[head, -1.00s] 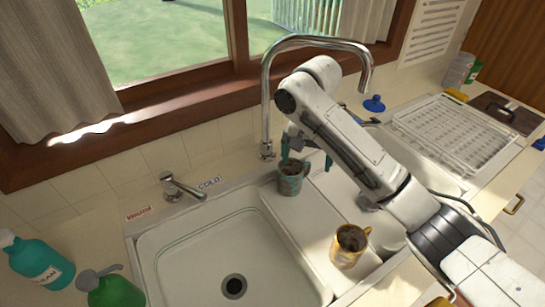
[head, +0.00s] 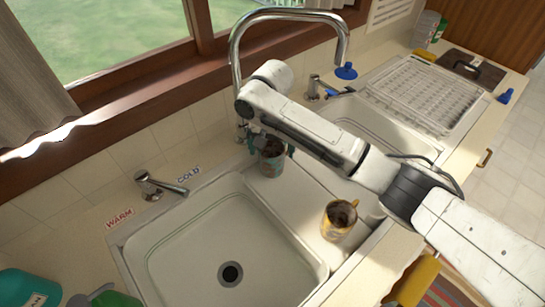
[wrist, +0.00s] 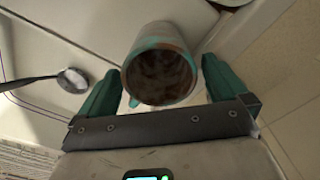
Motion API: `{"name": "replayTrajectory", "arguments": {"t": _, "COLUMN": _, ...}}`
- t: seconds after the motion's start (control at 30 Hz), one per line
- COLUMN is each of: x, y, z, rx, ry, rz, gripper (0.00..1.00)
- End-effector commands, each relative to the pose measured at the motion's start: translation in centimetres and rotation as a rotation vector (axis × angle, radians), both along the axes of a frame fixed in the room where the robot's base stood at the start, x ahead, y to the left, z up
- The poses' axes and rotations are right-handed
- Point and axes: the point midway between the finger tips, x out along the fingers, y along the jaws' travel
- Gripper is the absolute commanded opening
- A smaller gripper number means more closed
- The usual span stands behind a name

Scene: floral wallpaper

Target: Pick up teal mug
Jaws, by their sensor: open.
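The teal mug (head: 271,163) stands upright on the strip between the two sink basins, near the back. It has brownish patches and a dark inside. My gripper (head: 271,147) is over it, with a teal finger on either side of its rim. I cannot tell whether either finger touches the mug.
A yellow mug (head: 340,218) stands on the same strip, nearer the front. The tall faucet (head: 236,70) rises close behind my gripper. The left basin (head: 190,245) is empty. A dish rack (head: 425,95) is at the right.

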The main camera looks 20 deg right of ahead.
Motion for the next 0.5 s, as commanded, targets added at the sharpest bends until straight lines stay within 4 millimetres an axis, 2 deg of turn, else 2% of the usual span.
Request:
{"name": "replayTrajectory", "arguments": {"t": 0.2, "x": 0.0, "y": 0.1, "z": -2.5, "rx": -0.001, "ry": 0.000, "rz": 0.000, "gripper": 1.00}}
{"name": "replayTrajectory", "arguments": {"t": 0.5, "x": 0.0, "y": 0.1, "z": -2.9, "rx": 0.000, "ry": -0.001, "rz": 0.000, "gripper": 0.98}}
